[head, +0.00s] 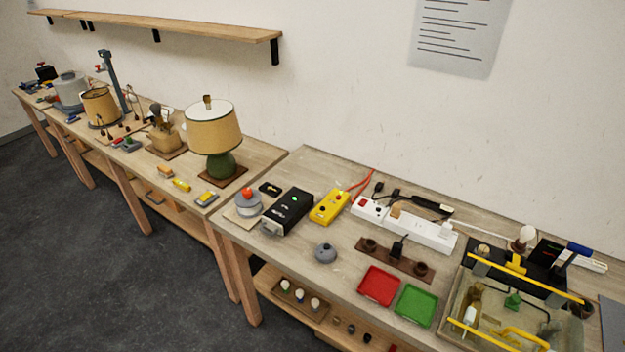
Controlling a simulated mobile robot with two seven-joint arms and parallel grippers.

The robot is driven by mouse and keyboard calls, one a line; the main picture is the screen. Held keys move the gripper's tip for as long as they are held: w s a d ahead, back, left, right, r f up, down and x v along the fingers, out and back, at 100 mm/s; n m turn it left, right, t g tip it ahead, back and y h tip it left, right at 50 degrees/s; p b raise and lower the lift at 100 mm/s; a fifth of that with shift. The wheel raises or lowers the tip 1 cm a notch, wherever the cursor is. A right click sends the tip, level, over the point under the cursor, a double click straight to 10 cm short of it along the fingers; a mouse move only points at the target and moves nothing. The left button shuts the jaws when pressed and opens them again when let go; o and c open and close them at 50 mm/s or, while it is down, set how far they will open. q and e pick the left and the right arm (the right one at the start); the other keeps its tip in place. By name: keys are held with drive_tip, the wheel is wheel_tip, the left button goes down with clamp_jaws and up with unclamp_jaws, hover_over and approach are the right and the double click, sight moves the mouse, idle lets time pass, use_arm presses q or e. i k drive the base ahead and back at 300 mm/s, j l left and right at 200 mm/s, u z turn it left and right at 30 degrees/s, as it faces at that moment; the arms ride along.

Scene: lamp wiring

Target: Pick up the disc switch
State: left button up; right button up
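A small grey round disc with a little knob on top (326,253) lies on the near workbench (300,270), left of the red tray. It looks like the disc switch, though its details are too small to be sure. It stands apart from the things around it, with bare wood on its sides. Neither of my grippers shows in the head view.
Behind the disc are a black box with a green light (288,211) and a yellow box (329,207). A red tray (379,286) and a green tray (416,305) lie to its right. A lamp (214,135) stands on the farther bench.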

sight(323, 256)
drive_tip(key=i+j+z, duration=0.25)
drive_tip(key=i+j, duration=0.25)
drive_tip(key=i, duration=0.3)
drive_tip(key=i+j+z, duration=0.2)
drive_tip(key=i+j, duration=0.5)
drive_tip(key=i, duration=0.1)
